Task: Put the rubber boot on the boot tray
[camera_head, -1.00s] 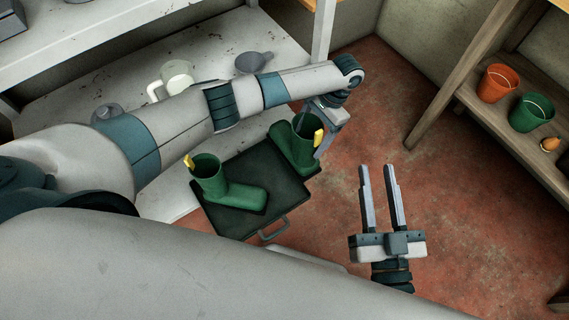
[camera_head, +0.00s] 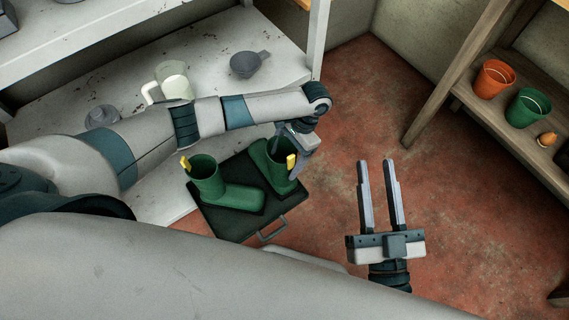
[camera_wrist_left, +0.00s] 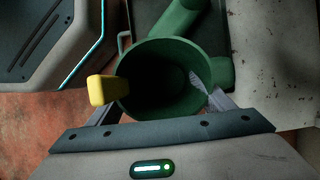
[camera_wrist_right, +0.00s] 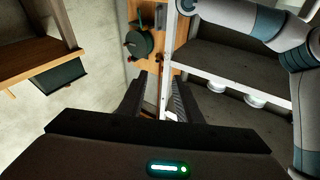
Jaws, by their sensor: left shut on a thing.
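The dark boot tray (camera_head: 234,226) lies low on the floor in the head view. One green rubber boot with a yellow tab (camera_head: 232,194) stands upright on its left part. My left gripper (camera_head: 289,160) is shut on the rim of a second green rubber boot (camera_head: 274,173), over the tray's right part. I cannot tell whether its sole touches the tray. In the left wrist view the held boot's opening (camera_wrist_left: 165,80) lies between the fingers, with its yellow tab (camera_wrist_left: 106,89) at the left. My right gripper (camera_head: 376,162) is open and empty, right of the tray.
A white shelf (camera_head: 230,33) with a white jug (camera_head: 173,80) and a grey scoop (camera_head: 246,64) stands behind my left arm. A wooden shelf at the right holds an orange pot (camera_head: 493,80) and a green pot (camera_head: 527,108). The red floor between is clear.

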